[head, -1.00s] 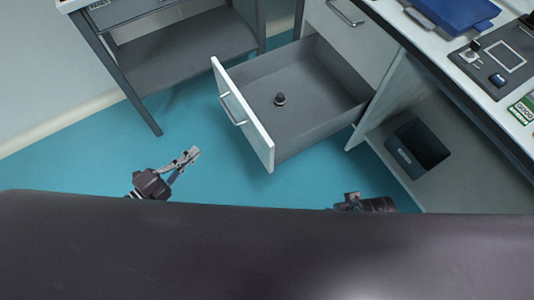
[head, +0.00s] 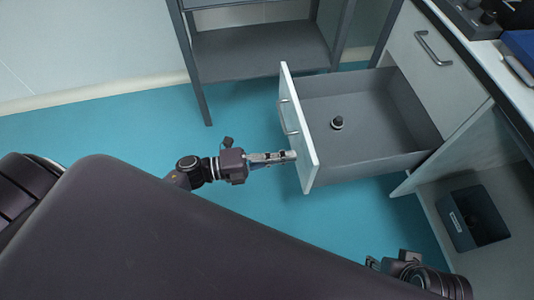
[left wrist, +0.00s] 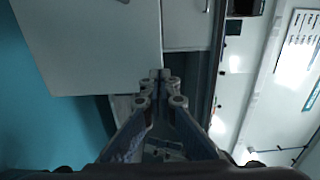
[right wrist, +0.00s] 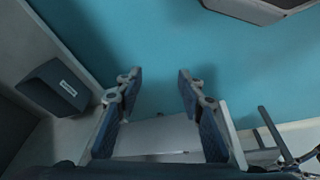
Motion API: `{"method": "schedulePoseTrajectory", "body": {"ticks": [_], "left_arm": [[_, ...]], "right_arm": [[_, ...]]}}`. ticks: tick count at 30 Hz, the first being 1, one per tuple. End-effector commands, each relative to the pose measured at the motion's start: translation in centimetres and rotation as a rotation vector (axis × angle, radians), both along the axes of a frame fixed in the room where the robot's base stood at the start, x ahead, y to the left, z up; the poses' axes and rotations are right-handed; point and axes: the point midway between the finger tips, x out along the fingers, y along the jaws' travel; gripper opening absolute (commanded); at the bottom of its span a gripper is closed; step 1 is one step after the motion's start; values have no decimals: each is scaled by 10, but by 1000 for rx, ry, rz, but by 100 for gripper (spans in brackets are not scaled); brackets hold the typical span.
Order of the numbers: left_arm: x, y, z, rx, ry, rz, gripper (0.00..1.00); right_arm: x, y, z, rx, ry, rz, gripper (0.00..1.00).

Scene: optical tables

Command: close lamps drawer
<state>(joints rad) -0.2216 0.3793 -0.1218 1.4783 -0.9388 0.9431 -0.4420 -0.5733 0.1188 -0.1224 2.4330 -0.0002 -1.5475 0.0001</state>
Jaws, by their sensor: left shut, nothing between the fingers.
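The open drawer (head: 304,150) has a white front with a metal handle and a grey inside. It stands pulled well out of the white cabinet (head: 435,65). A small dark knob-like object (head: 337,123) sits on its floor. My left gripper (head: 293,155) is shut and empty, its tips right at the outer face of the drawer front, below the handle; I cannot tell whether they touch. In the left wrist view its closed fingertips (left wrist: 160,75) show before a pale panel. My right gripper (right wrist: 158,82) is open and empty; the head view shows only part of it at the lower right.
A grey shelf table (head: 260,52) stands behind the drawer, to its left. A dark box (head: 472,218) sits in the cabinet's open bay at the right. The worktop at upper right holds a blue item (head: 522,50). The teal floor left of the drawer is clear.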

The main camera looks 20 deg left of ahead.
Motion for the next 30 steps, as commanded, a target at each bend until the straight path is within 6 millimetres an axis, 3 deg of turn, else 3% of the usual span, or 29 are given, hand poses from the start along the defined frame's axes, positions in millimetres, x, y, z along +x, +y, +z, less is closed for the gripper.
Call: {"method": "schedulePoseTrajectory", "body": {"ticks": [6, 23, 30], "left_arm": [[16, -23, 0, -1, 0, 1, 0], [20, -29, -1, 0, 2, 1, 0], [34, -50, 0, -2, 0, 0, 0]], "right_arm": [[-2, 0, 5, 1, -5, 0, 36], [-2, 0, 10, 1, -8, -1, 36], [-3, -1, 9, 0, -6, 0, 36]]}}
